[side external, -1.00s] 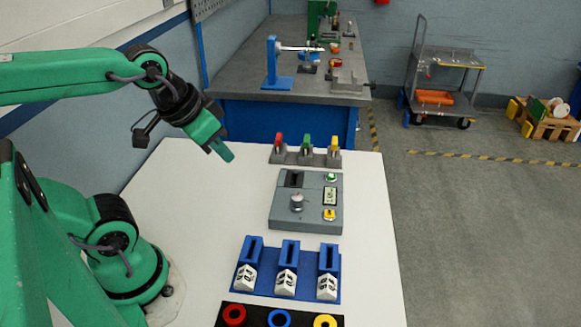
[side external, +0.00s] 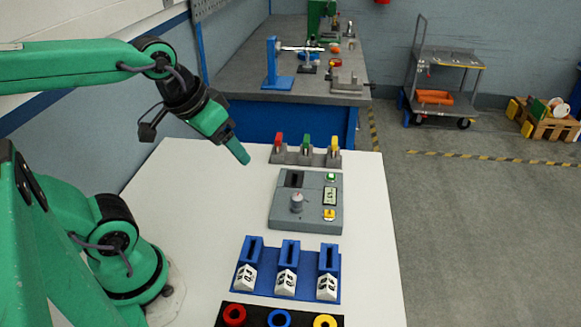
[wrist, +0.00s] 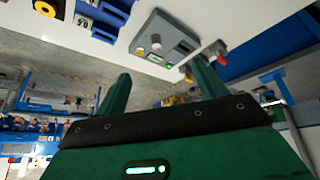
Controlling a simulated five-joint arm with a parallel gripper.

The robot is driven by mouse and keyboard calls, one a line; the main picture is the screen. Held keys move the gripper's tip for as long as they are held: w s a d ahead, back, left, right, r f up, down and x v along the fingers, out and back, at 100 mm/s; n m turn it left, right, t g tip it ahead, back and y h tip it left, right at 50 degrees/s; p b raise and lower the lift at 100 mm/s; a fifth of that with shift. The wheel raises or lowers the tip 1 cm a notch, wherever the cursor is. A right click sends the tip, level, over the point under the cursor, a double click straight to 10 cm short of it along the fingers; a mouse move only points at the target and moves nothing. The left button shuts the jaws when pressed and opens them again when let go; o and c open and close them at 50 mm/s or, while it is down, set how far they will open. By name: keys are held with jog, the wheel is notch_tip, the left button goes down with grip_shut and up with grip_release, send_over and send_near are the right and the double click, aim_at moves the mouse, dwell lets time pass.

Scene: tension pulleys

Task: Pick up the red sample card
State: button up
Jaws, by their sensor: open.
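The red sample card (side external: 278,140) stands upright in the left slot of a grey rack (side external: 305,158) at the far edge of the white table. Green (side external: 306,142) and yellow (side external: 333,144) cards stand to its right in the same rack. My gripper (side external: 244,158) is in the air to the left of the rack, apart from the red card. In the wrist view, the fingers of my gripper (wrist: 162,68) are spread with nothing between them. The red card (wrist: 221,58) shows there just right of the right finger, which hides part of the rack.
A grey device (side external: 306,215) with a slot, knob and buttons sits in front of the rack. Nearer are a blue holder (side external: 240,284) with three slots and numbered white blocks, and a black strip (side external: 254,316) with coloured rings. The table's left part is clear.

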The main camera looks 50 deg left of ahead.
jog(key=w+a+r+n+g, duration=0.15)
jog(key=w+a+n, duration=0.25)
jog(key=w+n, duration=0.4)
jog(key=n+g, duration=0.4)
jog(key=n, duration=1.4)
send_over(278, 136)
notch_tip(278, 136, down, 14)
jog(key=shift+r, duration=0.15)
jog(key=shift+w+a+f, duration=0.1)
jog(key=shift+a+f, duration=0.1)
jog(key=shift+f, duration=0.1)
jog(key=shift+f, duration=0.1)
jog(key=shift+f, duration=1.2)
jog(key=shift+d+f, duration=0.1)
